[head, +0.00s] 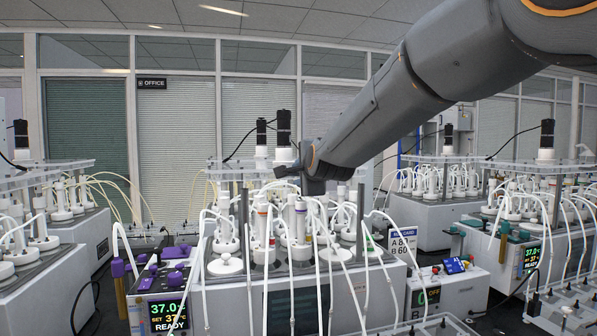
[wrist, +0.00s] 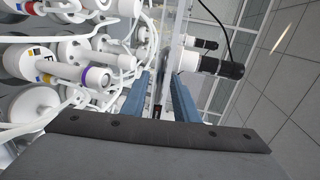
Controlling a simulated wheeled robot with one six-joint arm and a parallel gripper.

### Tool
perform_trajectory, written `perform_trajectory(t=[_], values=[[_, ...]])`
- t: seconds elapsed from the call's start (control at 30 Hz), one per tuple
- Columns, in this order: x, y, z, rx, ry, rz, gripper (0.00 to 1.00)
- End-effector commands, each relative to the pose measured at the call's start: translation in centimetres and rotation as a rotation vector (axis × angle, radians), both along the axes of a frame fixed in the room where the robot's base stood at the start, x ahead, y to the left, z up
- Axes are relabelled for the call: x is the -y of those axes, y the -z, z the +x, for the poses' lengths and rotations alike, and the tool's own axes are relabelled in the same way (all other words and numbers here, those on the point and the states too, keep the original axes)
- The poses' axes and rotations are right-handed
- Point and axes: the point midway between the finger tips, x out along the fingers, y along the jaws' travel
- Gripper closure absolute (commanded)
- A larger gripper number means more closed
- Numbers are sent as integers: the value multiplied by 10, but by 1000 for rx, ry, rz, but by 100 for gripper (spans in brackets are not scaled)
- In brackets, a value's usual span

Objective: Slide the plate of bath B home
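A clear plate (head: 235,167) spans the top of the central bath (head: 250,300), above its rows of tubed bottles. My gripper (head: 313,186) hangs at the right part of this plate, partly hidden by my own arm. In the wrist view my gripper (wrist: 160,95) has its two blue-grey fingers apart. The edge of a clear plate (wrist: 173,45) runs down the picture toward the gap between them. I cannot tell whether either finger touches it. No bath letter B is clearly legible on the central bath, and the plate's seating is too small to judge.
Black-topped motors (head: 283,125) rise above the central plate. Bottles with white tubes (wrist: 60,65) crowd one side of my gripper. A sign reading A 80, B 60 (head: 403,243) stands on the right.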

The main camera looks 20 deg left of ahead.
Motion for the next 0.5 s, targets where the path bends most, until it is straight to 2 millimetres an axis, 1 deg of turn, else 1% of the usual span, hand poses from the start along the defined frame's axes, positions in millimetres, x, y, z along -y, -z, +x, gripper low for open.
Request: perform_trajectory(t=[0.13, 0.4, 0.43, 0.5], values=[[-3, 1, 5, 1, 0, 1, 73], [-3, 2, 6, 0, 0, 0, 73], [-3, 2, 6, 0, 0, 0, 76], [-3, 2, 6, 0, 0, 0, 88]])
